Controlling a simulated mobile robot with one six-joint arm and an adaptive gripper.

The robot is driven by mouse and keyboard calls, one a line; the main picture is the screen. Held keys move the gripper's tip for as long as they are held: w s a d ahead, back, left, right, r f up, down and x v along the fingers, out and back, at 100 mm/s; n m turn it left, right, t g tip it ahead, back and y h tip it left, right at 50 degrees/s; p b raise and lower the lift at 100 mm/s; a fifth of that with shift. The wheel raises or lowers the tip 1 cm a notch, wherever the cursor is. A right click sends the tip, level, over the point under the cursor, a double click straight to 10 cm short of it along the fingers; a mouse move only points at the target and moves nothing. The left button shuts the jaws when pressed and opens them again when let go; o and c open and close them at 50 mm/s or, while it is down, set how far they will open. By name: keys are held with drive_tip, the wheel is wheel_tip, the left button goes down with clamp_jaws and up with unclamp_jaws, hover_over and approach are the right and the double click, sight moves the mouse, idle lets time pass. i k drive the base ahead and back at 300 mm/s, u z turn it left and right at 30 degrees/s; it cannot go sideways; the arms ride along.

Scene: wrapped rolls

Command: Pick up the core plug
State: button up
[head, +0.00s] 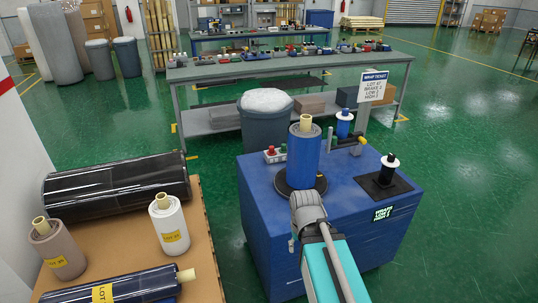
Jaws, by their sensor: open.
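No part is clearly recognisable as the core plug. A black piece with a white top (389,161) stands upright on a black square pad (370,187) at the right of the blue cabinet (262,215). My grey and teal arm reaches up from the bottom to the front of this roll. My gripper's fingers cannot be made out.
A small tray with red parts (275,154) and a black and yellow lever (348,140) are on the cabinet. Wrapped rolls, including a white one (171,224), rest on a brown table (206,262) at left. A grey bin (266,128) and long bench (205,74) stand behind.

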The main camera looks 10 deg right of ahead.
sight(271, 151)
drive_tip(key=z, duration=0.05)
drive_tip(key=i, duration=1)
